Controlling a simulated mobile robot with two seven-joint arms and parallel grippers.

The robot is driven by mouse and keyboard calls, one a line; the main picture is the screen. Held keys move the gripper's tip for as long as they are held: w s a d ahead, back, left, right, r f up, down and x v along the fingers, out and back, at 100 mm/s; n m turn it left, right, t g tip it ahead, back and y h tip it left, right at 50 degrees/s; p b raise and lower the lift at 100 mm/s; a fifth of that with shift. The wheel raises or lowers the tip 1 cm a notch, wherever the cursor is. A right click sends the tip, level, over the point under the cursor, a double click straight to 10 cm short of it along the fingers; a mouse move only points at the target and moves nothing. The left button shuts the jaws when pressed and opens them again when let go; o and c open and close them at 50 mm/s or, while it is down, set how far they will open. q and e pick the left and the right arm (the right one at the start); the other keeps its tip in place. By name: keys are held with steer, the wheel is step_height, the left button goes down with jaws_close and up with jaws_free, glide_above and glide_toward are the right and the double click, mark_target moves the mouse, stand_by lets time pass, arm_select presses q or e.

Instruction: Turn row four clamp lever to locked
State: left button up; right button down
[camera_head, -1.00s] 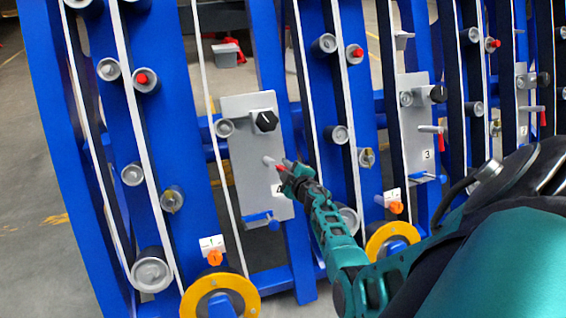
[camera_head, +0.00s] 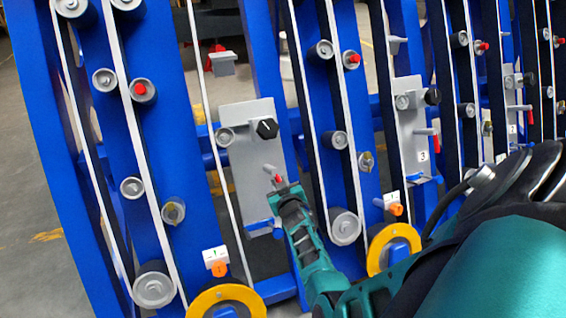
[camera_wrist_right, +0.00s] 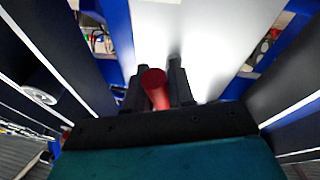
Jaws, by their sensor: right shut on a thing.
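The row four clamp lever has a grey pin and a red handle (camera_head: 278,179) on the light grey plate (camera_head: 238,170) left of centre. My right gripper (camera_head: 284,190) is at the handle, just below the pin, and shut on it. In the right wrist view the red handle (camera_wrist_right: 155,85) sits between the two dark fingers of my right gripper (camera_wrist_right: 158,92), in front of the pale plate. The gripper hides part of the handle and the row's number label. In the head view the handle points down and slightly right from the pin. My left gripper is out of view.
A black knob (camera_head: 267,129) and a grey roller (camera_head: 225,137) are above the lever. A blue bracket (camera_head: 262,228) is below it. Blue uprights with white belts flank the plate. The row three plate (camera_head: 412,125) has a red lever (camera_head: 437,143) hanging down.

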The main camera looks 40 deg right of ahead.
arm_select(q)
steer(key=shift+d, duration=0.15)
arm_select(e)
steer(key=shift+w+a+m+g+h, duration=0.15)
steer(key=shift+a+m+g+h, duration=0.2)
steer(key=shift+m, duration=0.85)
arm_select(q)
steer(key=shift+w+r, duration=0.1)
arm_select(e)
steer(key=shift+a, duration=0.1)
steer(key=c, duration=1.1)
jaws_free()
steer(key=shift+o, duration=0.2)
